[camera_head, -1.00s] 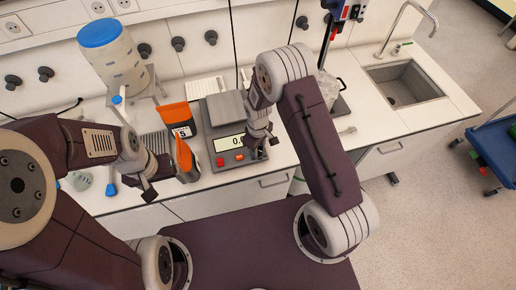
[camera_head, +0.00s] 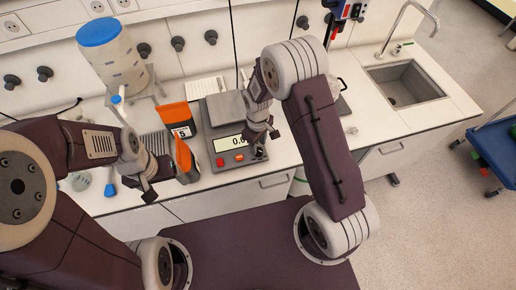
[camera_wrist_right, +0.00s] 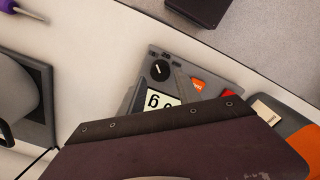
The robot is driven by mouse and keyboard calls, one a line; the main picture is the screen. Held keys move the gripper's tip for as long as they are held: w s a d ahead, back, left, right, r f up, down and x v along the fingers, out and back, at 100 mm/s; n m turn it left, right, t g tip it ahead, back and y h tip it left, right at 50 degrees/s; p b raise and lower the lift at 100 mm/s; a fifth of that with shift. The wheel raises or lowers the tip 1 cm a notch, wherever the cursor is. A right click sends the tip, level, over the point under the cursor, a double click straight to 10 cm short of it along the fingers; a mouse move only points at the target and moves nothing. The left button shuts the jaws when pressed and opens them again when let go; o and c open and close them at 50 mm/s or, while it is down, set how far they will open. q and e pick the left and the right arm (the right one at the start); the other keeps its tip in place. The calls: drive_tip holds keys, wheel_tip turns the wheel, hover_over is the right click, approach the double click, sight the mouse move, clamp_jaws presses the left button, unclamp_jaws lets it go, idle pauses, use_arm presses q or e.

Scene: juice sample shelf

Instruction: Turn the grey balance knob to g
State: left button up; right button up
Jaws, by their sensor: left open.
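The balance (camera_head: 219,165) is a grey device with a plate on top and a lit display (camera_head: 229,143) on its front panel. Its dark round knob with a white pointer line shows clearly in the right wrist view (camera_wrist_right: 160,70), beside the display (camera_wrist_right: 160,103); I cannot read any unit marks around it. My left gripper (camera_head: 168,186) is open and empty, in front of the counter left of the balance.
Orange-and-grey containers (camera_head: 178,115) stand left of the balance. A blue-lidded tank (camera_head: 117,62) is at the back left. A sink (camera_head: 404,84) is at the right, with a blue cart (camera_head: 494,150) beyond. The counter between balance and sink is partly clear.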

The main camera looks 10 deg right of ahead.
sight(259, 150)
wheel_tip(259, 150, up, 6)
drive_tip(key=shift+s+f+b, duration=0.1)
drive_tip(key=shift+b, duration=0.3)
drive_tip(key=shift+d+f+b, duration=0.1)
drive_tip(key=shift+f+b, duration=0.1)
drive_tip(key=shift+b, duration=0.1)
drive_tip(key=s+d+m+b, duration=0.2)
drive_tip(key=s+d+m, duration=0.1)
drive_tip(key=s, duration=0.3)
drive_tip(key=s+d+m+t+b, duration=0.1)
drive_tip(key=s+d+m+b, duration=0.1)
drive_tip(key=s+m, duration=0.3)
drive_tip(key=shift+s+d+f+b, duration=0.2)
drive_tip(key=shift+s+d+b, duration=0.2)
drive_tip(key=shift+s+b, duration=0.6)
